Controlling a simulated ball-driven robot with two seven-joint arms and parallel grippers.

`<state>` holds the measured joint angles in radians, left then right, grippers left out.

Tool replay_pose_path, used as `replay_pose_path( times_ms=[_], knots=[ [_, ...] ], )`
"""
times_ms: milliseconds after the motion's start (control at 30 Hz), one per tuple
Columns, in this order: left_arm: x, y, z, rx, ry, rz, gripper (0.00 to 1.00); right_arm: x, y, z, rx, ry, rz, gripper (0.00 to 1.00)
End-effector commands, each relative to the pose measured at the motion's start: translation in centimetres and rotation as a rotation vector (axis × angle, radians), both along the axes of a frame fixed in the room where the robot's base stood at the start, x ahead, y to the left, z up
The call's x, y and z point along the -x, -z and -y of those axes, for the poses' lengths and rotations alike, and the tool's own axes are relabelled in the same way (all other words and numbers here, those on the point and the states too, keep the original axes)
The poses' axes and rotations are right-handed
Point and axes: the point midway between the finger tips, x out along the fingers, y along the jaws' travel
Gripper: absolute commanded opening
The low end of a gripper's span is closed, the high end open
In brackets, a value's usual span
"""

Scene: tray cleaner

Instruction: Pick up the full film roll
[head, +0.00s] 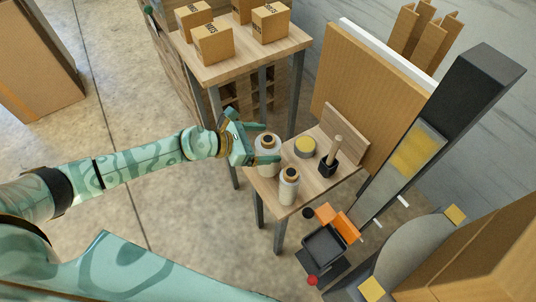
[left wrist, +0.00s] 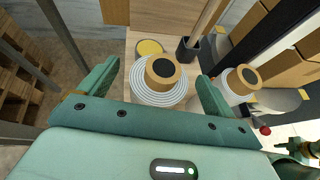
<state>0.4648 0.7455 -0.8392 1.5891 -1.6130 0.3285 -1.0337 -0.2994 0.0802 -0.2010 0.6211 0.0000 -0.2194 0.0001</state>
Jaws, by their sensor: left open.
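Two film rolls stand upright on a small wooden table (head: 318,182). The one with the wider white wrap, the fuller-looking roll (head: 267,154), has a tan core with a dark centre. It also shows in the left wrist view (left wrist: 140,82). The thinner roll (head: 288,188) stands nearer the table's front edge and is at the right in the left wrist view (left wrist: 232,92). My left gripper (head: 264,143) is open at the wider roll, with one finger on each side of it. Contact cannot be told. A teal part at the left wrist view's lower right may be my right gripper (left wrist: 303,152).
A yellow-topped round tin (head: 305,147) and a dark holder with a wooden handle (head: 328,167) stand behind the rolls. An upright board (head: 345,132) closes the table's back. A taller table (head: 240,62) with boxes is behind. A black tray (head: 323,247) sits at front right.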

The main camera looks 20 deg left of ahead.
Motion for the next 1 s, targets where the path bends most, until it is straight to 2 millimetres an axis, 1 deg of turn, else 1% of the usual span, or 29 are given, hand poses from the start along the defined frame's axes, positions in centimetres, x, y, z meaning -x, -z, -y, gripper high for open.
replay_pose_path(
  times_ms=[67, 200, 433, 467, 500, 567, 600, 667, 700, 733, 1000],
  knots=[
    [-0.8, 0.7, 1.1, 0.002, 0.0, 0.0, 0.9, 0.3, 0.4, 0.1, 0.001, 0.0, -0.006, 0.36],
    [-1.7, 1.5, 2.2, 0.001, 0.0, -0.002, 0.9, 0.5, 0.7, 0.1, 0.002, 0.0, -0.011, 0.36],
    [-1.9, 1.5, 2.3, 0.001, 0.0, -0.001, 0.9, 0.5, 0.6, 0.2, 0.003, 0.0, -0.011, 0.36],
    [-1.9, 1.5, 2.3, 0.001, 0.0, -0.001, 0.87, 0.5, 0.6, 0.2, 0.003, 0.0, -0.011, 0.36],
    [-1.9, 1.5, 2.3, 0.001, 0.0, -0.001, 0.76, 0.5, 0.6, 0.2, 0.003, 0.0, -0.011, 0.36],
    [-1.9, 1.5, 2.3, 0.001, 0.0, -0.001, 0.6, 0.5, 0.6, 0.2, 0.003, 0.0, -0.011, 0.36],
    [-1.9, 1.5, 2.3, 0.001, 0.0, -0.001, 0.48, 0.5, 0.6, 0.2, 0.003, 0.0, -0.011, 0.36],
    [-1.9, 1.5, 2.3, 0.001, 0.0, -0.001, 0.32, 0.5, 0.6, 0.2, 0.003, 0.001, -0.011, 0.36],
    [-1.9, 1.5, 2.3, 0.001, 0.0, -0.001, 0.21, 0.5, 0.6, 0.2, 0.003, 0.001, -0.011, 0.36],
    [-1.9, 1.4, 2.3, 0.001, -0.001, 0.0, 0.17, 0.5, 0.6, 0.2, 0.003, 0.001, -0.011, 0.36],
    [-1.9, 1.1, 2.3, 0.001, -0.001, 0.002, 0.17, 0.4, 0.4, 0.1, 0.003, 0.001, -0.008, 0.36]
  ],
)
